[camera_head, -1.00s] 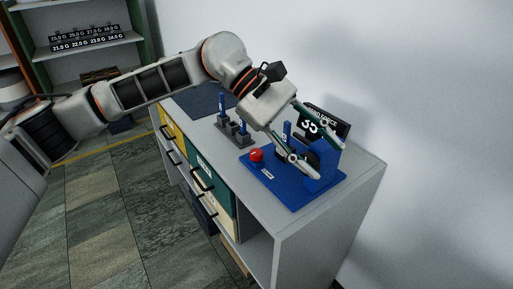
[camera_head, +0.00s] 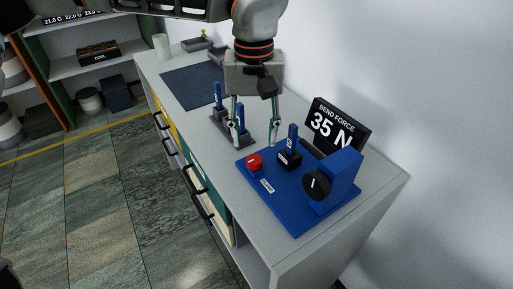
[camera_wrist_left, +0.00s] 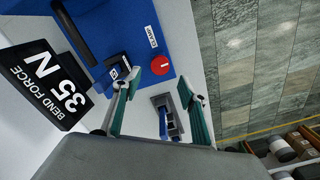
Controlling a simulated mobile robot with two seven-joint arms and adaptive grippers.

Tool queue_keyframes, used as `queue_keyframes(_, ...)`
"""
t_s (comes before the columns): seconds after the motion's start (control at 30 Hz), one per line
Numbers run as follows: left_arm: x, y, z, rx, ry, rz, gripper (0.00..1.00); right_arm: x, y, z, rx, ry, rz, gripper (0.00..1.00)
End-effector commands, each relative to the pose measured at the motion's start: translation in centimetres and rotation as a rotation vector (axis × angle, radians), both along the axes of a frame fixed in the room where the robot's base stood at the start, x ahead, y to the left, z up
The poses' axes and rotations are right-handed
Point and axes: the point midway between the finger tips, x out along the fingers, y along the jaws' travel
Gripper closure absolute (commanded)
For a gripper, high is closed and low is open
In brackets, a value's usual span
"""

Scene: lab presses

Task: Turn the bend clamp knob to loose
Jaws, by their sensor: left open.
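The black clamp knob (camera_head: 317,185) has a white pointer line that stands nearly upright. It sits on the front of a blue block (camera_head: 344,176) on the blue press base (camera_head: 292,217). A label, apparently CLAMP (camera_head: 267,186), lies near the red button (camera_head: 255,161). My left gripper (camera_head: 254,138) is open and empty, behind and left of the knob and clear of it, between the press and the grey holder. In the left wrist view its open fingers (camera_wrist_left: 157,88) show near the red button (camera_wrist_left: 160,65); the knob is out of that view.
A black sign (camera_head: 337,127) reads BEND FORCE 35 N. A blue piece stands in a black holder (camera_head: 290,159) on the base. A grey holder (camera_head: 236,133) with blue pieces stands to the left. A dark mat (camera_head: 192,86) lies farther back. The counter's front right is clear.

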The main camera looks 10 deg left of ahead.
Motion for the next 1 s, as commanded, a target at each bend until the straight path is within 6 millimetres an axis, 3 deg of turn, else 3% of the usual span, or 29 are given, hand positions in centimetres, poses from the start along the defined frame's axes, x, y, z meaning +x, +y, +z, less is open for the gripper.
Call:
queue_keyframes(0.1, -0.1, 0.0, -2.2, 0.001, 0.005, -0.001, 0.57, -0.7, 0.1, -0.9, -0.003, 0.017, 0.003, 0.6)
queue_keyframes(0.33, 0.0, 0.0, -5.4, -0.002, 0.004, 0.0, 0.57, -0.6, 0.0, -1.0, -0.006, 0.013, 0.004, 0.6)
queue_keyframes(0.77, 0.0, 0.0, -6.4, -0.002, 0.001, 0.0, 0.57, 0.5, -0.2, -0.4, -0.01, -0.006, 0.002, 0.6)
queue_keyframes(0.93, 0.0, 0.0, -6.4, -0.002, 0.001, 0.001, 0.96, 0.3, -0.2, -0.5, -0.009, -0.003, 0.002, 0.6)
queue_keyframes(1.0, 0.0, 0.0, -6.4, -0.002, 0.001, 0.001, 0.96, 0.2, -0.2, -0.6, -0.01, -0.002, 0.002, 0.6)
